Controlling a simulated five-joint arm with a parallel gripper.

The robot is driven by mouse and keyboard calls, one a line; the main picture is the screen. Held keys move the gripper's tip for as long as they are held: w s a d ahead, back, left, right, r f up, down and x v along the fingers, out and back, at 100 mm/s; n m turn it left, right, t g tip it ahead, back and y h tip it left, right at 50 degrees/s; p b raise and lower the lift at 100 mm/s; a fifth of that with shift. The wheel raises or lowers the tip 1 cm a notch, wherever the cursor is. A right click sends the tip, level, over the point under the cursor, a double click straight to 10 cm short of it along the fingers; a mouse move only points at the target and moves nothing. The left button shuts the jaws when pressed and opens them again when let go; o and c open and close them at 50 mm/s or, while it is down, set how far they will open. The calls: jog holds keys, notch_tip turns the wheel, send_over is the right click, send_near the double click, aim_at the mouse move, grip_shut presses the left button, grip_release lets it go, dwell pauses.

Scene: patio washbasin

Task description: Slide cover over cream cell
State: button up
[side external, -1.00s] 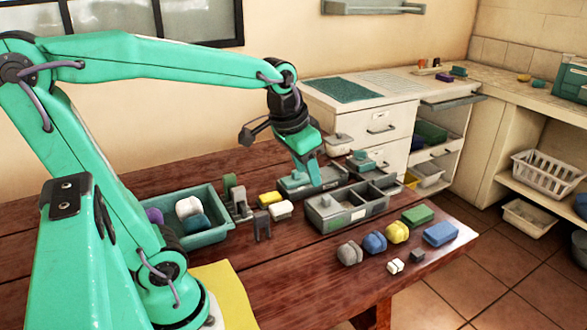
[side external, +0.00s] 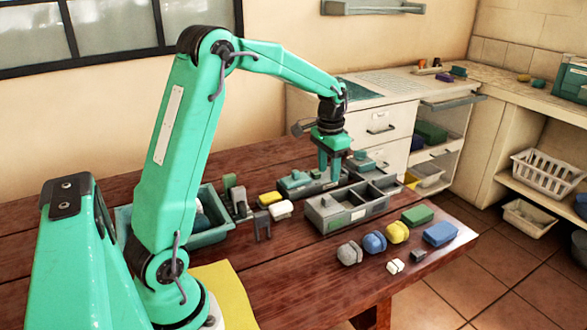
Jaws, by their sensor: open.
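My gripper (side external: 330,177) points straight down over the right part of the rear grey tray, its two teal fingers apart with nothing visible between them. I cannot tell whether the fingertips touch the tray. The rear grey tray (side external: 313,189) has a grey cover with a teal knob (side external: 295,177) over its left part, left of my fingers. The front grey tray (side external: 342,222) has a grey cover with a knob (side external: 325,203) over its left part; its cells to the right are open. I cannot make out a cream cell; the rear tray's right part is partly hidden by my gripper.
Cream (side external: 281,209) and yellow (side external: 270,198) blocks lie left of the trays. Grey (side external: 349,253), blue (side external: 374,242) and yellow (side external: 398,232) lumps lie in front. A teal bin (side external: 207,239) is partly hidden by my arm. A white cabinet (side external: 380,130) stands behind.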

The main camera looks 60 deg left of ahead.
aim_at(327, 197)
jog(key=shift+w+a+f, duration=0.25)
jog(key=shift+a+f, duration=0.15)
jog(key=shift+f, duration=0.1)
jog(key=shift+w+a+f, duration=0.2)
jog(key=shift+a+f, duration=0.2)
jog(key=shift+f, duration=0.05)
jog(key=shift+f, duration=0.1)
jog(key=shift+f, duration=3.8)
grip_shut()
